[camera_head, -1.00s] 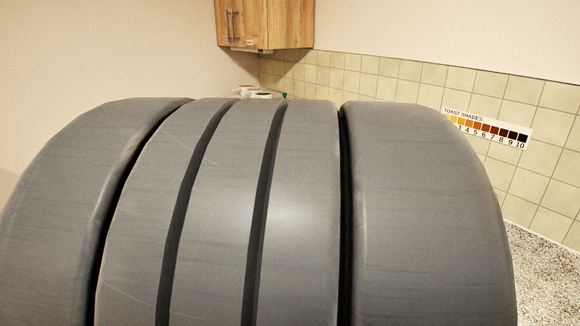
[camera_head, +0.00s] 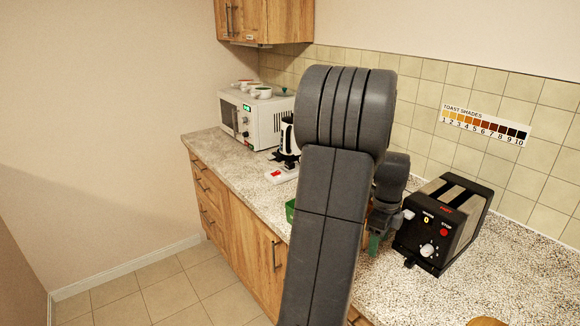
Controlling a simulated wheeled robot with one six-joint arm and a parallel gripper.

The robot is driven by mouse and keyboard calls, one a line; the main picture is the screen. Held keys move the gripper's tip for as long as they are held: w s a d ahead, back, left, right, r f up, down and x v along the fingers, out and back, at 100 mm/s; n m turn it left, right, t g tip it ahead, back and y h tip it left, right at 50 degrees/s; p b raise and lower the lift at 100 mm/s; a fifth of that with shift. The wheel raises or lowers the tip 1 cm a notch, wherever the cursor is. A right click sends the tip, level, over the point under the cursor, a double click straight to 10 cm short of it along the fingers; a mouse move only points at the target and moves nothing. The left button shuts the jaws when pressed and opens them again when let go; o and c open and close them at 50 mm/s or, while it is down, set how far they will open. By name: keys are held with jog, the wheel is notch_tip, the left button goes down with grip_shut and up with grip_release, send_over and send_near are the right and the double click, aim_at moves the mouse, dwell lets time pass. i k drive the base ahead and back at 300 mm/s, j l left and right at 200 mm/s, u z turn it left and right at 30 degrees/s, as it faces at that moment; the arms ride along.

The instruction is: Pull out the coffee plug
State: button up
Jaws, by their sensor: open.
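A white power strip (camera_head: 280,176) with a red switch lies on the counter, left of my arm. Black plugs (camera_head: 287,159) sit at its far end; I cannot tell which one is the coffee plug. A white and black appliance (camera_head: 287,135), perhaps the coffee maker, stands behind them, partly hidden by my arm. My gripper (camera_head: 376,243) hangs over the counter right of my arm, beside the toaster and well to the right of the strip. It is open, partly hidden by my own arm, and I see nothing held in it.
A black toaster (camera_head: 443,225) stands close to the right of my gripper. A white microwave (camera_head: 256,118) with bowls on top (camera_head: 261,92) stands at the counter's far end. A green object (camera_head: 290,210) is partly hidden by my arm. The front right counter (camera_head: 500,270) is mostly clear.

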aim_at(289, 165)
jog(key=i+j+z, duration=0.15)
jog(key=i+j, duration=0.35)
jog(key=i+j+z, duration=0.1)
jog(key=i+j, duration=0.45)
jog(key=i+j+z, duration=0.15)
jog(key=i+j, duration=0.4)
jog(key=i+j+z, duration=0.15)
jog(key=i+j, duration=0.35)
jog(key=j, duration=0.25)
